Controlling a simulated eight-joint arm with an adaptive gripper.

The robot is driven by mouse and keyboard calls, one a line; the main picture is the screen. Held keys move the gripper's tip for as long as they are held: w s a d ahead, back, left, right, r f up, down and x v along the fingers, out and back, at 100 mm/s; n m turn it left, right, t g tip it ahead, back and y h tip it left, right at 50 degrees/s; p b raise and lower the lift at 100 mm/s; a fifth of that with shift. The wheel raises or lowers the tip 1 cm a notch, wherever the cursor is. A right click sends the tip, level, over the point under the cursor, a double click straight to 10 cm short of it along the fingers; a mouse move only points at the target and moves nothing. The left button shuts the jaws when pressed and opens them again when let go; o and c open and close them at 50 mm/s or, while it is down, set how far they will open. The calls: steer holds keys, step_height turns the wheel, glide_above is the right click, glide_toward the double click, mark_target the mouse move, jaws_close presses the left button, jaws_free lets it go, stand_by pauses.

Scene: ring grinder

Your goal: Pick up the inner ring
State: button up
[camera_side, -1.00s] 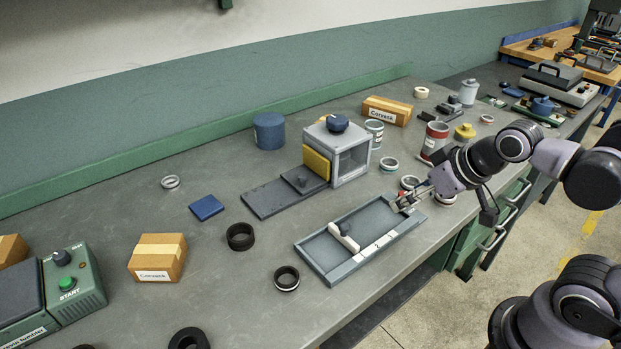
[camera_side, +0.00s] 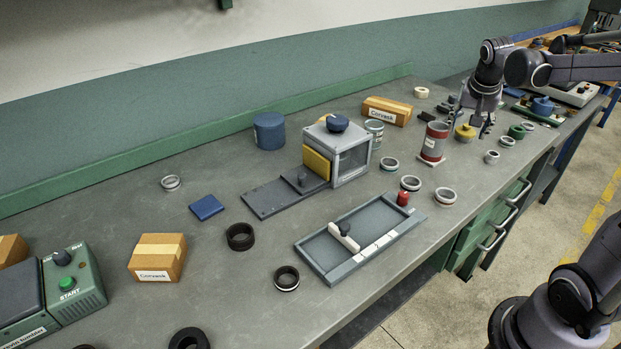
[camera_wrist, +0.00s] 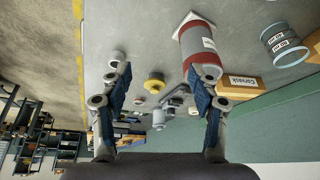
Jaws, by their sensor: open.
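Several short metal rings stand on the bench, and I cannot tell which is the inner ring. In the side view, a small silver ring (camera_side: 492,157) lies right of the red-and-grey cylinder, with a green-banded ring (camera_side: 507,142) behind it. Other rings stand near the tray: one at its right (camera_side: 445,196), one behind it (camera_side: 410,183) and a teal-banded one (camera_side: 390,164). My gripper (camera_side: 471,124) is open and empty, pointing down over the bench near a yellow knobbed part. In the wrist view its fingers (camera_wrist: 157,80) are apart, and a pale ring (camera_wrist: 117,58) shows beyond the left finger.
The red-and-grey cylinder (camera_side: 434,142) stands close to my gripper, beside the yellow part (camera_side: 465,132). A windowed grey box (camera_side: 351,160) stands behind. The bench's front edge is near the rings.

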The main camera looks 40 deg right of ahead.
mark_target(493, 154)
steer(key=s+d+f+m+g, duration=0.1)
steer(key=s+d+m, duration=0.1)
steer(key=d, duration=0.4)
steer(key=s+d+f+m+g, duration=0.1)
steer(key=d+f+m, duration=0.1)
steer(key=d, duration=0.3)
steer(key=x, duration=0.5)
steer(key=d+x, duration=0.1)
steer(key=x, duration=0.4)
steer(key=shift+s+d, duration=0.1)
steer(key=shift+s, duration=0.1)
jaws_close()
